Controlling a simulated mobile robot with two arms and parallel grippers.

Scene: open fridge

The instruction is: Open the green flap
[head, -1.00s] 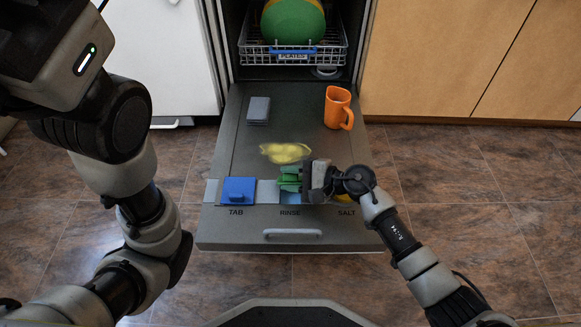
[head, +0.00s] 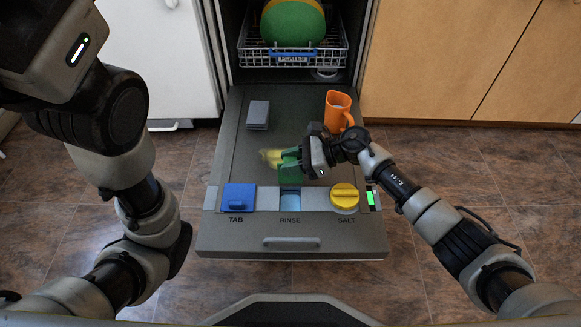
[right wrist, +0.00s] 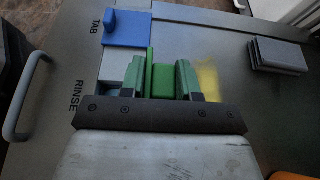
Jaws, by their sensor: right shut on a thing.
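The green flap (head: 291,175) stands raised over the RINSE slot on the lowered appliance door. The light blue RINSE opening (head: 290,199) is uncovered in front of it. My right gripper (head: 291,157) reaches in from the right and is shut on the flap's upper part, partly hiding it. In the right wrist view, the green flap (right wrist: 162,75) sits between the gripper's two green-padded fingers (right wrist: 160,82). My left arm shows at the left, but its gripper is out of view.
A blue TAB cover (head: 239,196) and yellow SALT knob (head: 345,197) flank the slot. An orange mug (head: 338,110), a grey block (head: 258,114) and a yellow item (head: 270,157), partly hidden, are on the door (head: 225,150). The PLATES rack (head: 330,57) is behind.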

